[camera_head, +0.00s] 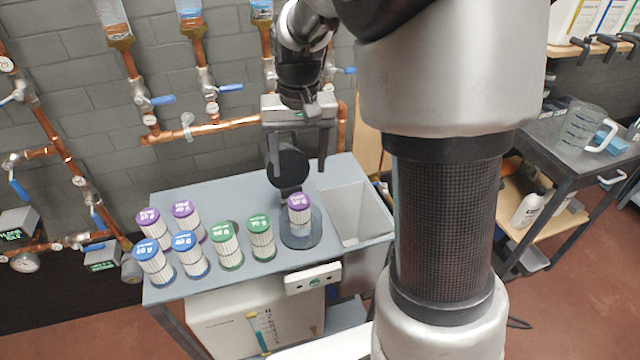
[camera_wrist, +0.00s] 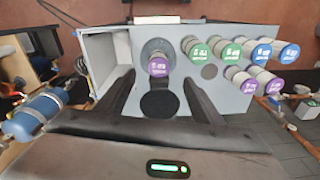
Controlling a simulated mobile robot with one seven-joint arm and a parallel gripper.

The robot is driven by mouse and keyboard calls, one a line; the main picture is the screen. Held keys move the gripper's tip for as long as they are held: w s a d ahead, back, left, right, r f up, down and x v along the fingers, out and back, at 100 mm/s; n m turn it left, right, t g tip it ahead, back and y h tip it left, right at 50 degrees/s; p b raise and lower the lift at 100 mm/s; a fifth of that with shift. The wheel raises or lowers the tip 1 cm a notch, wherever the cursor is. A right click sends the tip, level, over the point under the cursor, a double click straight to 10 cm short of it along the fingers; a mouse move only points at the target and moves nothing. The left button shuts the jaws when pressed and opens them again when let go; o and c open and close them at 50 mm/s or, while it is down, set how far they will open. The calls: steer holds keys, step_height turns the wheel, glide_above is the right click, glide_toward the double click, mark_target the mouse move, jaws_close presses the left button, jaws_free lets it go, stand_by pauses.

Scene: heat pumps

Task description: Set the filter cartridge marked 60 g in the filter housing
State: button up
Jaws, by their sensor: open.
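The filter housing (camera_head: 301,241) is a dark round base on the grey bench top, with its round black lid (camera_head: 287,168) swung open behind it. A purple-capped cartridge (camera_head: 299,212) stands upright in the housing; it also shows in the wrist view (camera_wrist: 159,66). Several other cartridges stand to the left: two purple (camera_head: 148,217) (camera_head: 182,209), two blue (camera_head: 155,262) (camera_head: 190,257) and two green (camera_head: 228,248) (camera_head: 260,239). The cap markings are too small to read surely. My gripper (camera_head: 298,170) is open and empty above and behind the housing; its fingers flank the lid in the picture.
An open grey bin (camera_head: 358,214) is set in the bench right of the housing. Copper pipes (camera_head: 215,132) with blue-handled valves run along the wall behind. A side table with a clear jug (camera_head: 583,128) stands at right.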

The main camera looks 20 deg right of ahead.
steer(key=s+r+n+t, duration=0.1)
steer(key=s+r, duration=0.4)
steer(key=s, duration=0.5)
steer(key=s+r+n+t, duration=0.1)
steer(key=s+r+t, duration=0.2)
steer(key=s, duration=0.7)
step_height(320, 180, up, 2)
steer(key=shift+r+t, duration=0.1)
steer(key=shift+t, duration=0.3)
